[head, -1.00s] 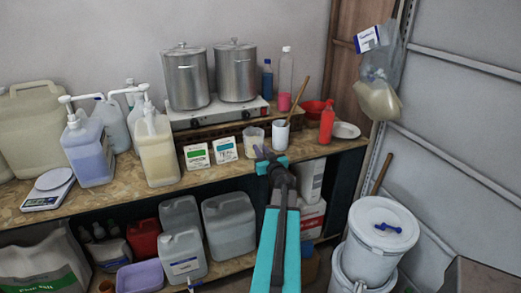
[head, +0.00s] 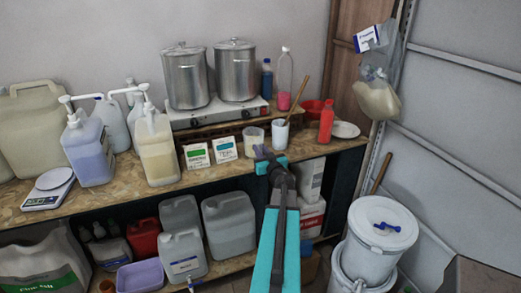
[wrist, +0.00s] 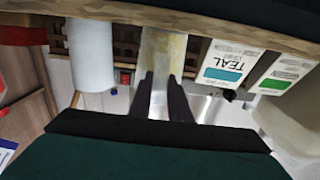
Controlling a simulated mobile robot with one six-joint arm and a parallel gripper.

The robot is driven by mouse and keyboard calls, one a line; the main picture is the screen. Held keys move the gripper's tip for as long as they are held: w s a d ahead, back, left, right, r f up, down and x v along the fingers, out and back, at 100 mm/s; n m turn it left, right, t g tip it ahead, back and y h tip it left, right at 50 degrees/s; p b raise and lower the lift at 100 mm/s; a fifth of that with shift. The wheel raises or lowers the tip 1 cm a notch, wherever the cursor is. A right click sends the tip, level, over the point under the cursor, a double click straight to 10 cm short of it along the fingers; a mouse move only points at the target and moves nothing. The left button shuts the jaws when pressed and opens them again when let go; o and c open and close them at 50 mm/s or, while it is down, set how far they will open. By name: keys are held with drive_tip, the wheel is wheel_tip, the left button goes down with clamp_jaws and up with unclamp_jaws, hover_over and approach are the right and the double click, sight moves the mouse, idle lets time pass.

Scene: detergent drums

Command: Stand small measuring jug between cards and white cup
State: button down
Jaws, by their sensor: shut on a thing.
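The small measuring jug (head: 252,140), translucent and yellowish, is upright at the front of the bench between the cards and the white cup. The green-marked card (head: 196,157) and the teal card (head: 225,149) stand to its left. The white cup (head: 280,136), with a wooden stick in it, is to its right. My gripper (head: 263,153) reaches the jug from the front. In the upside-down wrist view, my gripper (wrist: 160,88) is shut on the jug (wrist: 162,55), with the white cup (wrist: 92,55) and teal card (wrist: 228,68) apart on either side. Whether the jug's base touches the bench is unclear.
A hotplate (head: 215,113) with two steel pots stands behind. A red bottle (head: 326,124) and white plate (head: 346,130) are to the right of the cup. A pump drum (head: 158,152) stands left of the cards. The bench's front edge is close below.

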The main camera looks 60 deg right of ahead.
drive_tip(key=c, duration=1.6)
unclamp_jaws()
drive_tip(key=shift+f, duration=0.15)
drive_tip(key=shift+o, duration=0.2)
drive_tip(key=p+v, duration=0.2)
drive_tip(key=v, duration=0.9)
drive_tip(key=shift+s+a+p, duration=0.15)
drive_tip(key=shift+s+p, duration=0.1)
drive_tip(key=shift+p, duration=0.05)
drive_tip(key=shift+s+p, duration=0.1)
drive_tip(key=shift+p, duration=0.2)
drive_tip(key=s+a+p, duration=0.1)
drive_tip(key=p, duration=0.2)
drive_tip(key=shift+r, duration=0.2)
drive_tip(key=shift+s+a+f+p, duration=0.15)
drive_tip(key=shift+s+p, duration=0.1)
drive_tip(key=shift+p, duration=0.5)
